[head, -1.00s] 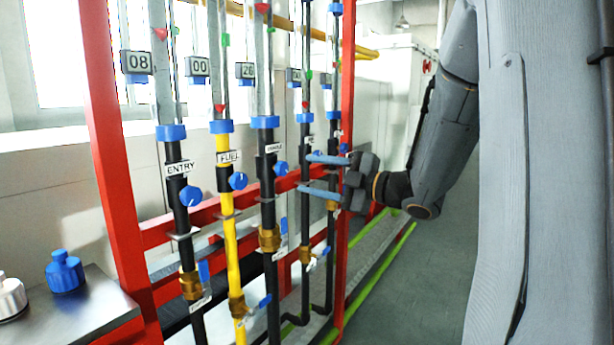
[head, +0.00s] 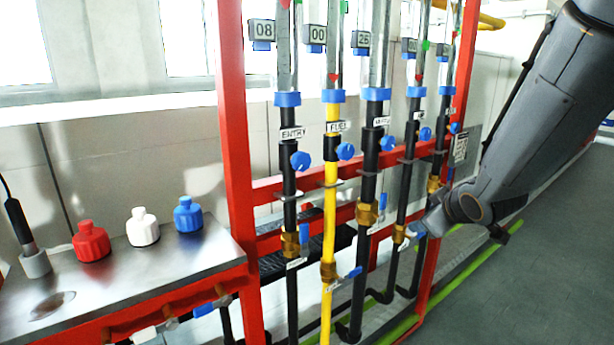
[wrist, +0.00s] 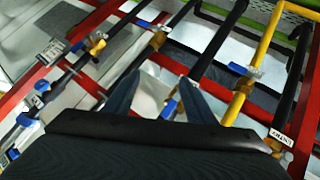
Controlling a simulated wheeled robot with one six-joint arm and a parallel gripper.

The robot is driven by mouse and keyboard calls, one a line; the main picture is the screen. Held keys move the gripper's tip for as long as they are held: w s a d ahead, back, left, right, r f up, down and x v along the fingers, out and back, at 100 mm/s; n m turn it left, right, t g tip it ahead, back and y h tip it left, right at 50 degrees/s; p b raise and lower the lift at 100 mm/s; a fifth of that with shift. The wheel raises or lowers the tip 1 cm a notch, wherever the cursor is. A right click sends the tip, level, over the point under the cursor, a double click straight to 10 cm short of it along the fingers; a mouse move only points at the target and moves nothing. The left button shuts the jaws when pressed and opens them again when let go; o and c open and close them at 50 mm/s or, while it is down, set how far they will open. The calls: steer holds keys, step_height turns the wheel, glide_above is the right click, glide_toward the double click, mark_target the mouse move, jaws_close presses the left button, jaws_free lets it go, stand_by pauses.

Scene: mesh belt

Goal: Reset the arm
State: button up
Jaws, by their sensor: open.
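My gripper (wrist: 159,80) shows in the wrist view with its two blue-grey fingers apart and nothing between them. It points toward the pipe rack, with pipes and brass valves beyond the fingertips. In the head view my arm comes down from the upper right to the right side of the rack, and its forearm and wrist hide most of the gripper. The rack has a red frame (head: 232,140), several black pipes and one yellow pipe (head: 328,220). The yellow pipe also shows in the wrist view (wrist: 262,45). I cannot tell whether the gripper touches the rack.
A steel bench (head: 190,265) at left holds a red bottle (head: 91,241), a white bottle (head: 142,228) and a blue bottle (head: 188,215). Blue knobs and valve handles stick out from the pipes. Open grey floor (head: 520,285) lies at right.

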steer(key=s+a+f+m+g, duration=0.2)
steer(key=s+a+f+g, duration=0.1)
steer(key=s, duration=0.5)
steer(key=s+a+f+m+g, duration=0.3)
steer(key=s+f+g, duration=0.1)
steer(key=s, duration=0.4)
steer(key=s+a+f+m+g, duration=0.2)
steer(key=s+a+f+g, duration=0.1)
steer(key=s, duration=0.6)
steer(key=shift+a+f+g, duration=0.3)
steer(key=shift+f, duration=0.3)
stand_by(0.6)
